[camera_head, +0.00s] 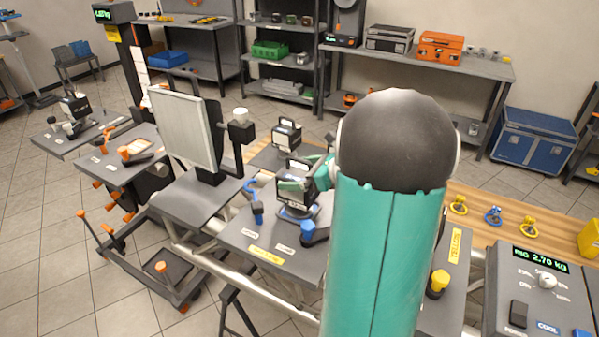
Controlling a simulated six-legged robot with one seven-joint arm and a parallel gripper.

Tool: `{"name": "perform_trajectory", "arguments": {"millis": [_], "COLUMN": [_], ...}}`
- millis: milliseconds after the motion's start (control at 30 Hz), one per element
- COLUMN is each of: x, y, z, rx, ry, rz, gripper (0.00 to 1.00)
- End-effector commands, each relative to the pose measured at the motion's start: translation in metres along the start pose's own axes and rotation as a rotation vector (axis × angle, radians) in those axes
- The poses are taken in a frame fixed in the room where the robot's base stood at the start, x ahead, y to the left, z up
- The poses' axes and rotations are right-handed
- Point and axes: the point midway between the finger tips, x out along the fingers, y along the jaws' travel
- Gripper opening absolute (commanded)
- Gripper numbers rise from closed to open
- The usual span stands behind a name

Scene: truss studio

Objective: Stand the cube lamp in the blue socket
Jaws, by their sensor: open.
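A dark cube lamp (294,190) with a handle on top and a pale front stands upright on the grey plate in the middle. A round base with blue on it, which looks like the blue socket (294,215), shows right under the lamp; I cannot tell whether the lamp is fully seated. My arm hides what lies to the right of the lamp. A second, similar dark cube lamp (287,135) stands farther back.
A blue knob (309,232) and a blue clamp (257,212) sit near the lamp. A large pale panel (183,126) stands to the left. On the right are a yellow knob (438,283), several ring-shaped pieces and a control box (540,290) with a green display.

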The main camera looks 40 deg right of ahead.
Motion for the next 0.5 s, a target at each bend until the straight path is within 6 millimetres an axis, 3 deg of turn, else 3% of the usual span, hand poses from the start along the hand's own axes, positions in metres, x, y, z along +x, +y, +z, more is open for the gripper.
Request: {"name": "perform_trajectory", "arguments": {"millis": [167,500], "x": [-0.019,-0.093], "y": [-0.001,-0.001], "z": [0.001,0.001], "rx": [-0.002,-0.002], "ry": [-0.001,-0.003], "rz": [-0.004,-0.005], "gripper": [1.0,1.0]}}
